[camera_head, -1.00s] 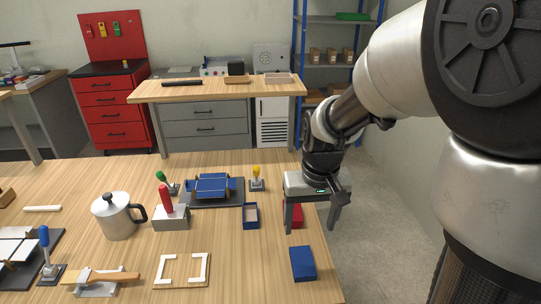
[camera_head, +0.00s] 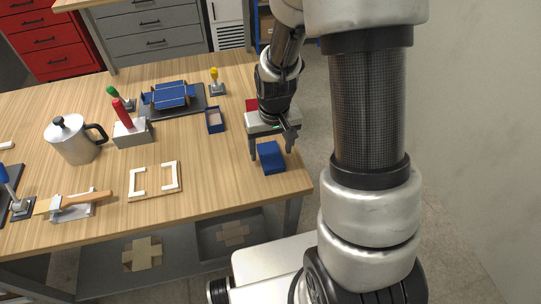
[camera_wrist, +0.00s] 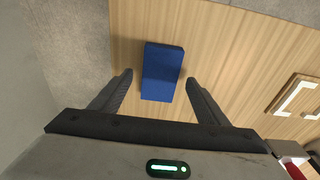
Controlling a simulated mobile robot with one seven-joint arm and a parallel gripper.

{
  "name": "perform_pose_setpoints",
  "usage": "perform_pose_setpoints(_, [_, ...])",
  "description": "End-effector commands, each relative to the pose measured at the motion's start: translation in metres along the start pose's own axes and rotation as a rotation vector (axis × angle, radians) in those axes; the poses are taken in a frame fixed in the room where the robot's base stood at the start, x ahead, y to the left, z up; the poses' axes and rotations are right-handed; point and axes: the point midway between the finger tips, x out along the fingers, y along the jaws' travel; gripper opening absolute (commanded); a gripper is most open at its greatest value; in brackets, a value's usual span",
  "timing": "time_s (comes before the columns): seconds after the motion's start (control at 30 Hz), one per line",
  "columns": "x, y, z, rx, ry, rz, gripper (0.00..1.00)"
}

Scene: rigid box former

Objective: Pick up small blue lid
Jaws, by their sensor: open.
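The small blue lid (camera_head: 271,160) is a plain blue rectangular block shape lying on the wooden table near its right front corner. In the wrist view the blue lid (camera_wrist: 162,66) lies ahead, between the lines of my two fingers. My gripper (camera_head: 272,152) is open and empty, with its fingers pointing down above the lid. In the wrist view my gripper (camera_wrist: 159,77) has its fingers spread wider than the lid's width. I cannot tell the exact height between fingertips and lid.
A red piece (camera_head: 252,105) lies just behind my gripper, partly hidden. A small open blue box (camera_head: 215,120) stands to the left. A white-cornered frame (camera_head: 154,182), a metal pot (camera_head: 75,142) and a red-handled block (camera_head: 131,130) stand farther left. The table's right edge is close.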

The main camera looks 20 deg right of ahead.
Motion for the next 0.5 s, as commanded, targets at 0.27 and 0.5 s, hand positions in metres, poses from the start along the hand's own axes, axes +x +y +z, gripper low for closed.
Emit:
perform_pose_setpoints(0.27, [0.02, 0.0, 0.0, 0.0, 0.0, 0.0, 0.69])
perform_pose_setpoints(0.5, [0.02, 0.0, 0.0, 0.0, 0.0, 0.0, 0.52])
